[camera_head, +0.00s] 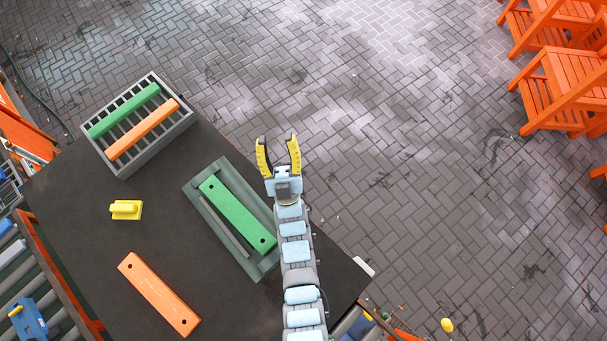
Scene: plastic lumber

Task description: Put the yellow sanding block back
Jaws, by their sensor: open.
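The yellow sanding block (126,210), with a raised handle on top, sits on the dark table at the left, apart from other things. My gripper (278,138) is open and empty, with yellow fingers pointing away past the table's far right edge. It is well to the right of the sanding block and touches nothing that I can see.
A green plank (237,215) lies in a grey-green tray (192,189) beside my arm. An orange plank (159,294) lies on the table (100,240) at the front. A grey slatted crate (187,121) at the back left holds one green and one orange bar. Orange chairs (575,90) stand far right.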

